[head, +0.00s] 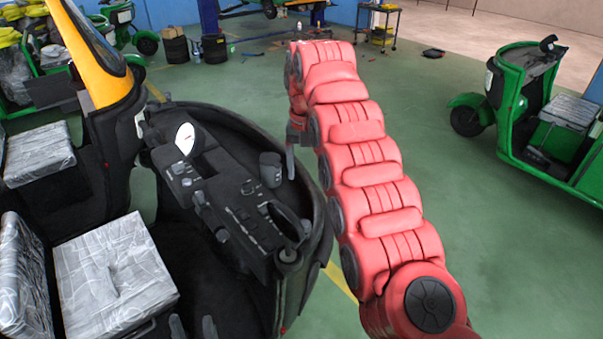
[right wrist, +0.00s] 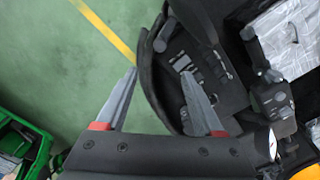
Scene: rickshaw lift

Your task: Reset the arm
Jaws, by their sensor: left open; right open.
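My red right arm (head: 372,180) reaches in from the lower right and bends far forward, past the dashboard. Its gripper (head: 291,158) hangs beside the rim of the black rickshaw dashboard (head: 235,215), mostly hidden by the arm. In the right wrist view this gripper (right wrist: 159,72) is open and empty, with its two grey fingers wide apart. One finger is over the green floor and the other overlaps the dashboard (right wrist: 216,62) in the picture. The fingertips of my left gripper (head: 193,326) show at the bottom edge, apart and empty, beside the wrapped seat.
The wrapped seat (head: 112,275) and yellow frame (head: 98,55) of the near rickshaw fill the left. A green rickshaw (head: 515,110) stands at the right. Tyres (head: 176,49), a lift post (head: 209,16) and a tool cart (head: 382,25) are behind. Green floor (head: 480,240) is clear to the right.

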